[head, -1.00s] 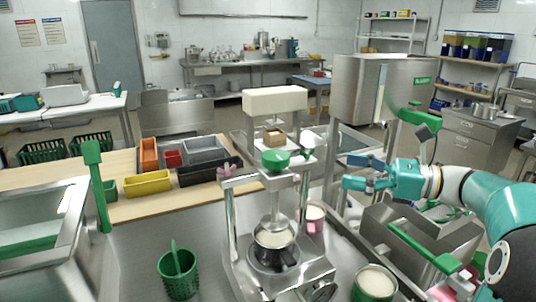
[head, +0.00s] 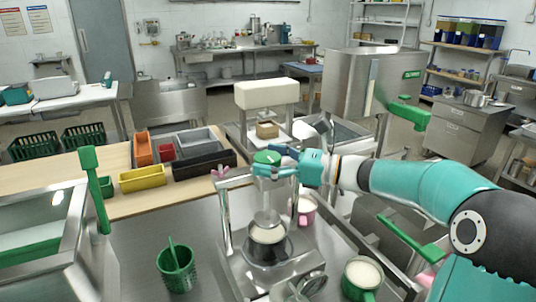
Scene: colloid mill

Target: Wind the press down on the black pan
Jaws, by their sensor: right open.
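The press (head: 226,215) is a steel frame with two posts and a crossbar, standing on the steel counter. A green knob (head: 265,157) tops its screw. The round press plate (head: 266,218) hangs at the lower end, just over the black pan (head: 268,250). The pan is dark and holds a white mass; I cannot tell whether the plate touches it. My right gripper (head: 271,163) reaches in from the right and is open at the knob, with fingers on its near and far sides. Contact is unclear. My left gripper is not in view.
A pink mug (head: 304,212) stands behind the press at right, and a green mug (head: 362,278) at front right, both with white contents. A green basket (head: 177,270) stands at front left. Colored bins (head: 145,180) sit on the wooden top. A green paddle handle (head: 95,190) rises at left.

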